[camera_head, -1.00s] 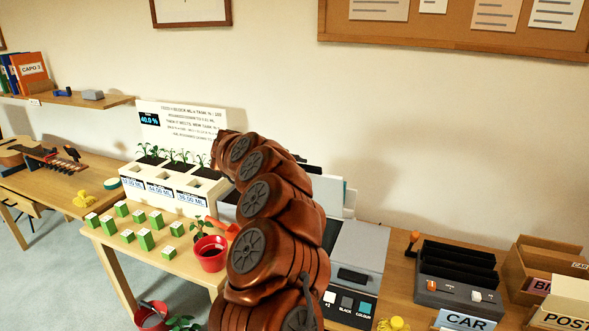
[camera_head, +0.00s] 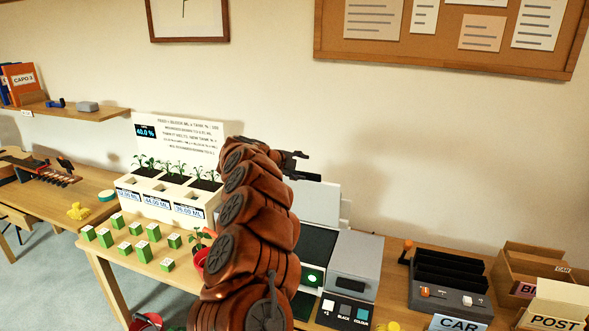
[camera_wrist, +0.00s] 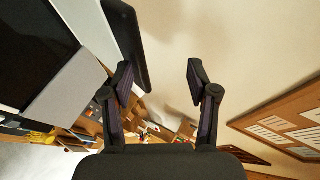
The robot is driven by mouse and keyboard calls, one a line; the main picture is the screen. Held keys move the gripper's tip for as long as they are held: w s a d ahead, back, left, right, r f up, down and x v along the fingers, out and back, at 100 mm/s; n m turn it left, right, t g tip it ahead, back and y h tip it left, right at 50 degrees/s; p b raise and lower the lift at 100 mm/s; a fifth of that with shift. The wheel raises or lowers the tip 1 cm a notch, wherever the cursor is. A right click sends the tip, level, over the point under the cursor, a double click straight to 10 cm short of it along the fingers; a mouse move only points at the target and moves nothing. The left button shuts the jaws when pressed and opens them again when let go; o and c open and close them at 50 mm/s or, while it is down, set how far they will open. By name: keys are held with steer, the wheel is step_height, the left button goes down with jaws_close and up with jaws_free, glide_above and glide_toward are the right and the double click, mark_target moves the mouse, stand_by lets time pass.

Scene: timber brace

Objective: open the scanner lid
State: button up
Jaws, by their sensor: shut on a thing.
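The scanner (camera_head: 318,243) stands on the table right of my arm, with a dark glass bed and a green button at its front. Its pale lid (camera_head: 318,203) stands raised at the back of the bed; my arm hides its left part. My gripper (camera_head: 296,163) is at the lid's upper left, above the bed. In the wrist view my gripper's fingers (camera_wrist: 160,78) stand a gap apart, a dark edge close by the left finger. The held part cannot be made out there; the lid is the thing closest to the gripper in the head view.
A grey box (camera_head: 355,262) with buttons adjoins the scanner's right side. Further right are a black rack (camera_head: 450,275) and cardboard boxes (camera_head: 545,270). Left are a planter (camera_head: 165,195), several green-and-white cartons (camera_head: 145,250) and a red pot (camera_head: 200,259). A corkboard (camera_head: 440,42) hangs on the wall.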

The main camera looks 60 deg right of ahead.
steer(key=o, duration=0.4)
steer(key=shift+w+d+f, duration=0.1)
steer(key=shift+d+f, duration=0.1)
steer(key=shift+d, duration=0.25)
steer(key=shift+w+d+f, duration=0.1)
steer(key=shift+d+f, duration=0.1)
steer(key=shift+d, duration=0.25)
steer(key=shift+a+r, duration=0.1)
steer(key=shift+a, duration=0.4)
steer(key=shift+c, duration=1.2)
steer(key=shift+a, duration=0.15)
steer(key=shift+c, duration=1.2)
steer(key=shift+r, duration=0.1)
steer(key=v, duration=1.2)
steer(key=shift+a, duration=0.1)
